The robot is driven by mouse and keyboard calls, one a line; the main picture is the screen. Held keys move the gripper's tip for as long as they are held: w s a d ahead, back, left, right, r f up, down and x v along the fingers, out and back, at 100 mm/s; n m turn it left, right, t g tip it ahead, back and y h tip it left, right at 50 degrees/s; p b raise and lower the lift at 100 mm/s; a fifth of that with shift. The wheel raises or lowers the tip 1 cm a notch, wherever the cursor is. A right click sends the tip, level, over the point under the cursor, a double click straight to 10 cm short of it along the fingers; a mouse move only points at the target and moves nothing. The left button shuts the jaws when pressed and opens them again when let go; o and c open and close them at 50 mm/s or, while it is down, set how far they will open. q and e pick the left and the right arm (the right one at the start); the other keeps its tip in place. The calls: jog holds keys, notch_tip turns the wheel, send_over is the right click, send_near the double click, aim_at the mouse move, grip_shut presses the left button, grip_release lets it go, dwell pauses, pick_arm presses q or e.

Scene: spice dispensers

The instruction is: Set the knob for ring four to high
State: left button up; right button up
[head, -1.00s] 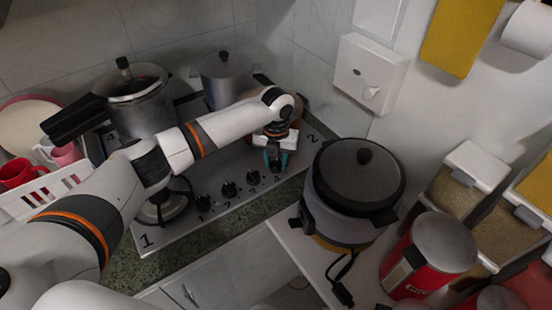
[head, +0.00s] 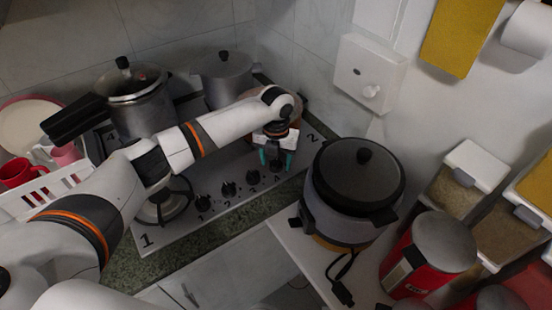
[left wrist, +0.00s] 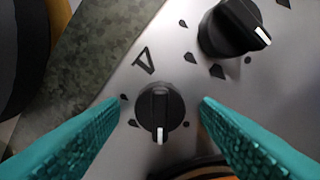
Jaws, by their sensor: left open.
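The stove's knobs stand in a row along its front edge. In the left wrist view, a round black knob (left wrist: 159,108) sits between my fingers, beside a printed mark that looks like a 4 (left wrist: 144,62). Its white pointer line faces the bottom of the picture. My left gripper (head: 275,161) is open around the row's right end in the head view. Its teal fingers also show on both sides of the knob in the left wrist view (left wrist: 160,122), with gaps. In the head view, the gripper partly hides this knob. My right gripper is not in view.
A neighbouring knob (left wrist: 232,28) is close by in the left wrist view. A pressure cooker (head: 137,105) and a grey pot (head: 222,82) stand on the stove (head: 170,236). A black-lidded cooker (head: 352,185) stands close to the right of my gripper.

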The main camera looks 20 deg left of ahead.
aim_at(276, 162)
pick_arm(q)
jog(key=shift+r, duration=0.15)
notch_tip(276, 162, up, 12)
jog(key=b, duration=0.2)
jog(key=shift+b, duration=0.35)
jog(key=shift+f, duration=0.2)
